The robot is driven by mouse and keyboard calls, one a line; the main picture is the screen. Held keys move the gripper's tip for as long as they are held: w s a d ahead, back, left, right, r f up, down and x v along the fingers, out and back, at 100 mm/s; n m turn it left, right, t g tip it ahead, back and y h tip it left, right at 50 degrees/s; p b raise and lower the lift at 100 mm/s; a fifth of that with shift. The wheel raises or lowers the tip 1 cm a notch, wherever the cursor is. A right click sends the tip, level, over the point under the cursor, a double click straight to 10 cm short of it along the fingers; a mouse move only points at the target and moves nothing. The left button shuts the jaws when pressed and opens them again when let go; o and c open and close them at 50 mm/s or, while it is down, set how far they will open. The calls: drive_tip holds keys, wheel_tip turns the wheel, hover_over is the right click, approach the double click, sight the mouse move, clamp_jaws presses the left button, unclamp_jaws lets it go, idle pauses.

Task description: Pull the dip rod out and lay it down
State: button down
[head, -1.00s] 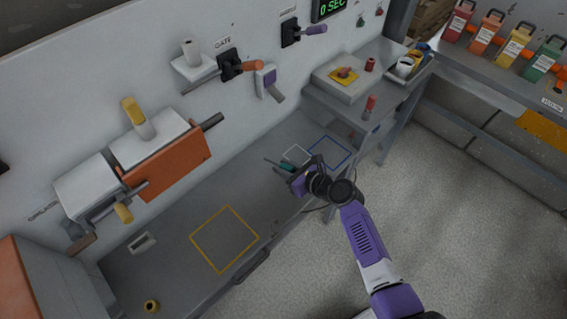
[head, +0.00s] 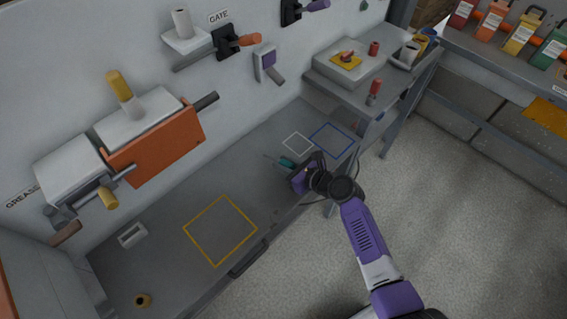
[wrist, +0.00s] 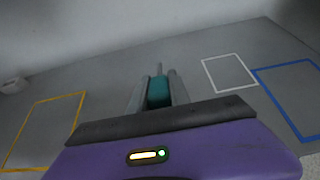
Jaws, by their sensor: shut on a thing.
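My gripper (wrist: 158,88) is shut on a teal-handled tool (wrist: 158,93) in the wrist view, with a finger on each side. A thin grey shaft points ahead from it. In the head view my gripper (head: 294,170) is low over the grey bench, just in front of the white outlined square, and the teal handle (head: 287,162) shows at its tip. I cannot tell whether this tool is the dip rod, or whether it touches the bench. A yellow handle (head: 119,88) stands upright on the white-topped orange tank (head: 155,145) at the left.
The bench has a yellow outlined square (head: 186,232), a white one (head: 298,134) and a blue one (head: 332,125), all empty. A small yellow ring (head: 143,300) lies at front left. A raised shelf (head: 345,92) at right holds a red-handled item (head: 374,88).

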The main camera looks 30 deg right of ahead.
sight(294, 168)
drive_tip(key=c, duration=1.1)
unclamp_jaws()
drive_tip(key=v, duration=0.7)
drive_tip(key=shift+s+d+r, duration=0.1)
drive_tip(key=shift+s+r, duration=0.1)
drive_tip(key=shift+s, duration=0.15)
